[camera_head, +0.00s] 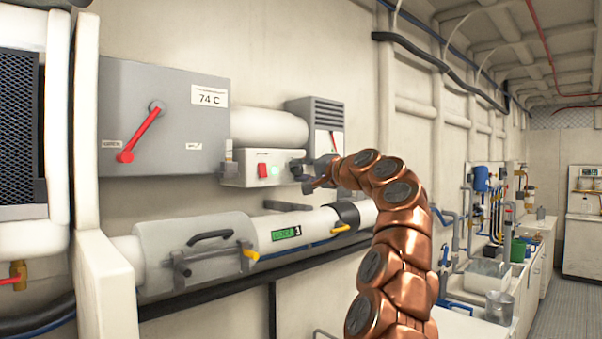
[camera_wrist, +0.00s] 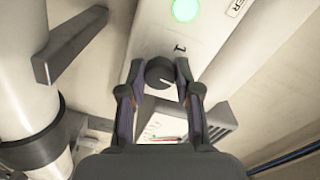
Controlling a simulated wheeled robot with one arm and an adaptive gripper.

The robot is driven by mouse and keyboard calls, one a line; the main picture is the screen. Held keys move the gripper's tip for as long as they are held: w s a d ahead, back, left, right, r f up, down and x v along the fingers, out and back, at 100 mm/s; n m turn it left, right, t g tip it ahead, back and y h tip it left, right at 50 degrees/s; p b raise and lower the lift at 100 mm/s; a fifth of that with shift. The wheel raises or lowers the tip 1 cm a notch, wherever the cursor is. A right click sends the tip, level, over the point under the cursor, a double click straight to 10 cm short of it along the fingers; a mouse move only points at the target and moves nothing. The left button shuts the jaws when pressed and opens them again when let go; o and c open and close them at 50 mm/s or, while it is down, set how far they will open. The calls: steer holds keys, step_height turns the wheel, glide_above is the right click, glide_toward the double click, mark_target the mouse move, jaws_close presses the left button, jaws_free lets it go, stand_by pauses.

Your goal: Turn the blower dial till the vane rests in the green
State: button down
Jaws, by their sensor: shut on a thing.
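The dark round blower dial (camera_wrist: 159,74) sits on the white control box (camera_head: 240,170), with a pale pointer line on its face. My gripper (camera_wrist: 161,68) is shut on the dial, one finger on each side. In the head view my gripper (camera_head: 310,177) is at the box's right end and hides the dial. The grey louvred blower housing (camera_head: 316,109) stands above and behind. Its white gauge (camera_wrist: 150,128) shows bits of green and red low in the wrist view, partly behind my gripper. I cannot tell where the vane rests.
The box carries a red switch (camera_head: 262,171) and a lit green lamp (camera_head: 275,171). A grey panel with a red lever (camera_head: 142,132) is at left. A white pipe (camera_head: 290,229) runs below. A dark bracket (camera_wrist: 66,45) juts out beside the box.

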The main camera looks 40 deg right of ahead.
mark_target(300, 170)
steer(key=shift+f+n, duration=0.1)
steer(key=shift+n, duration=0.5)
steer(key=c, duration=0.8)
jaws_free()
steer(key=shift+s, duration=0.1)
steer(key=shift+s+r, duration=0.25)
steer(key=shift+s, duration=0.95)
steer(key=shift+s+d+f, duration=0.15)
steer(key=shift+s+d, duration=0.05)
steer(key=shift+s, duration=0.25)
steer(key=shift+s+d, duration=0.2)
steer(key=shift+s, duration=1.2)
steer(key=shift+s+d, duration=0.2)
steer(key=shift+s, duration=1.2)
steer(key=shift+s+d, duration=0.2)
steer(key=shift+s, duration=1.2)
